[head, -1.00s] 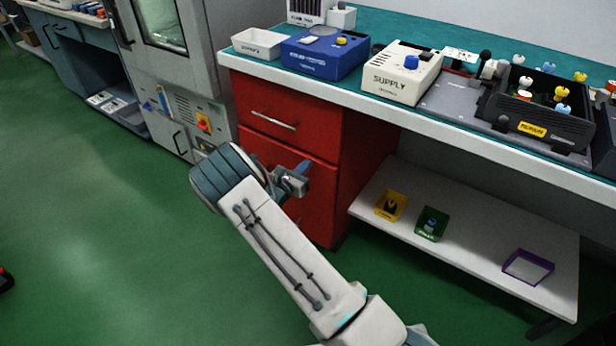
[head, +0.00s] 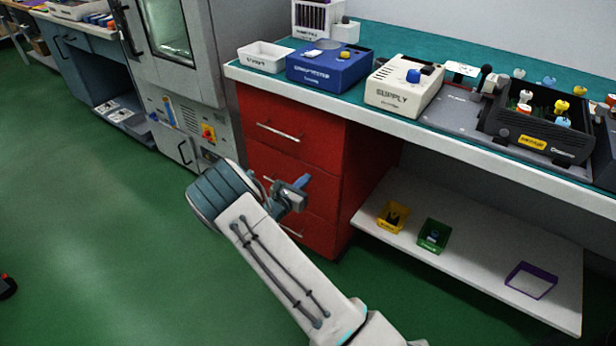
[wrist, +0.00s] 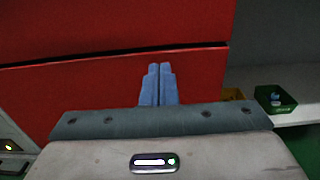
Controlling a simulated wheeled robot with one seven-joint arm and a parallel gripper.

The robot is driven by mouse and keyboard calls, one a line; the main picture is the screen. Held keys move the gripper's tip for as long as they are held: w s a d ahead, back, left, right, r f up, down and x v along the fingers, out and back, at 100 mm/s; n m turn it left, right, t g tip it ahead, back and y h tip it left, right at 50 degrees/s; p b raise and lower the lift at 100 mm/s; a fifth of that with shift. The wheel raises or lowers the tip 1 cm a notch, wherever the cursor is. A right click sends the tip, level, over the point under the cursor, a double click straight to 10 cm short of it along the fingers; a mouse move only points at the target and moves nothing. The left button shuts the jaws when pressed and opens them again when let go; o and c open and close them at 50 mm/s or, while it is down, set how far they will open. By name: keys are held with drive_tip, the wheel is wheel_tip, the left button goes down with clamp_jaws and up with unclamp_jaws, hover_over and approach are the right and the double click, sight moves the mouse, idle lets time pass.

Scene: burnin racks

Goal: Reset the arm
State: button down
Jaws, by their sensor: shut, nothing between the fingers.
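My gripper (head: 303,182) is in front of the red drawer cabinet (head: 330,165) in the head view, at the end of my bent arm. In the wrist view its two blue fingers (wrist: 159,70) lie side by side, shut, with nothing between them. The red drawer fronts fill most of the wrist view behind the fingers. I cannot tell how far the fingertips are from the drawer front. The drawers look closed.
A bench (head: 475,145) carries a white tray (head: 265,57), a blue box (head: 328,66), a supply unit (head: 402,88) and a black bin (head: 540,125). Yellow (head: 392,217), green (head: 433,236) and purple (head: 531,281) bins sit on the low shelf.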

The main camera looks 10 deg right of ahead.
drive_tip(key=p+v, duration=0.1)
drive_tip(key=v, duration=1)
drive_tip(key=s+d+r+m+g+y+p, duration=0.1)
drive_tip(key=s+d+r+m+g+p, duration=0.3)
drive_tip(key=s+d+r+m+g, duration=0.45)
drive_tip(key=s+d+r+m+g+p, duration=0.3)
drive_tip(key=d+r+m+p, duration=0.25)
drive_tip(key=r, duration=0.65)
drive_tip(key=s+a+r+m+y+p, duration=0.1)
drive_tip(key=s+r+m+y+p, duration=0.4)
drive_tip(key=s+r, duration=0.4)
drive_tip(key=s+a+r+m+t+y+p, duration=0.1)
drive_tip(key=s+r+m+y+p, duration=0.4)
drive_tip(key=r, duration=0.9)
drive_tip(key=s+m+y, duration=0.1)
drive_tip(key=s+m, duration=0.2)
drive_tip(key=s, duration=0.2)
drive_tip(key=shift+r+y+p, duration=0.2)
drive_tip(key=shift+y+p, duration=0.1)
drive_tip(key=shift+s, duration=0.1)
